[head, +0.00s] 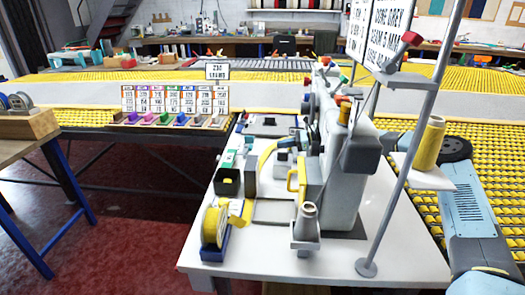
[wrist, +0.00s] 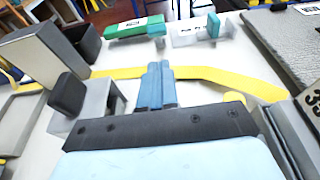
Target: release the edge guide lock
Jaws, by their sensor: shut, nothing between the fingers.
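My gripper (wrist: 160,78) shows in the wrist view with its two blue fingers together and nothing between them. The fingertips are over or close to a yellow strip (wrist: 215,75); I cannot tell whether they touch it. Left of the fingers is a grey block with a rounded black knob (wrist: 69,95), which may be the edge guide lock; the fingers are apart from the knob. The same block seems to show in the head view (head: 283,166), beside the sewing machine (head: 349,165).
A yellow tape roll (head: 213,226) and a thread cone (head: 305,220) stand on the white table (head: 270,266). A thin pole (head: 405,165) rises at its right.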

